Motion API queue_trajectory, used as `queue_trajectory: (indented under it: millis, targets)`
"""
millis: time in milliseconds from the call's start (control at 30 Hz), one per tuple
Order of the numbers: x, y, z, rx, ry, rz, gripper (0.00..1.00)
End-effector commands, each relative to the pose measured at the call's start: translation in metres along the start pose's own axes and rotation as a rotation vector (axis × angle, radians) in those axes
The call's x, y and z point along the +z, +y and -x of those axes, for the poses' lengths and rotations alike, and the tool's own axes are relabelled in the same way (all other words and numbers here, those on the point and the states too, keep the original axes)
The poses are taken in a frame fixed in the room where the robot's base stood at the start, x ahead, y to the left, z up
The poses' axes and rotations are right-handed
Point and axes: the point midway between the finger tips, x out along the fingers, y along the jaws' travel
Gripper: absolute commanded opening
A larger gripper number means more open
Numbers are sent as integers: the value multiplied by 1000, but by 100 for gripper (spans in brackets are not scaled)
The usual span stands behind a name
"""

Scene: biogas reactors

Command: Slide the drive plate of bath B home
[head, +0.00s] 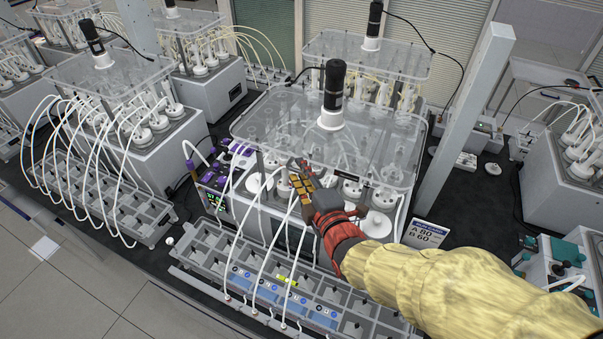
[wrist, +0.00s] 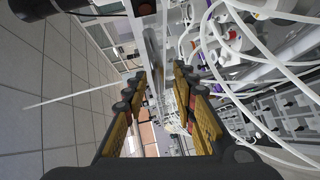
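A clear drive plate (head: 250,122) with an upright black motor (head: 335,85) on a white collar lies over the middle bath (head: 250,215). I see no letter marking this bath as B. White-capped bottles (head: 386,197) stand under the plate. My gripper (head: 297,170), with yellow-padded fingers, is at the plate's front edge; I cannot tell whether it touches. In the wrist view my gripper (wrist: 160,72) has its fingers apart, with a grey bar-like edge (wrist: 152,48) beyond the tips. Nothing is clearly held. My arm hides part of the bath's front right.
A rack (head: 205,250) with blue-labelled units stands in front, with white tubes running down to it. A sign (head: 423,233) reads A 80, B 60. A grey post (head: 465,120) rises on the right. Similar plated baths (head: 110,70) stand left and behind.

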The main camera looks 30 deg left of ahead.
Motion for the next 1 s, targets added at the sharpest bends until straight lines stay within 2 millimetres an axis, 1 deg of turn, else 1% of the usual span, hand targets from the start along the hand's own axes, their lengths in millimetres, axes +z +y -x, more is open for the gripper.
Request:
queue_trajectory:
  millis: [133, 233, 600, 700, 833, 1000]
  targets:
    - [0, 1, 5, 1, 0, 0, 27]
    - [0, 1, 16, 2, 0, 0, 27]
    - [0, 1, 80, 3, -1, 0, 27]
    - [0, 0, 95, 1, 0, 0, 27]
    - [0, 0, 109, 0, 0, 0, 27]
    - [0, 0, 119, 0, 0, 0, 27]
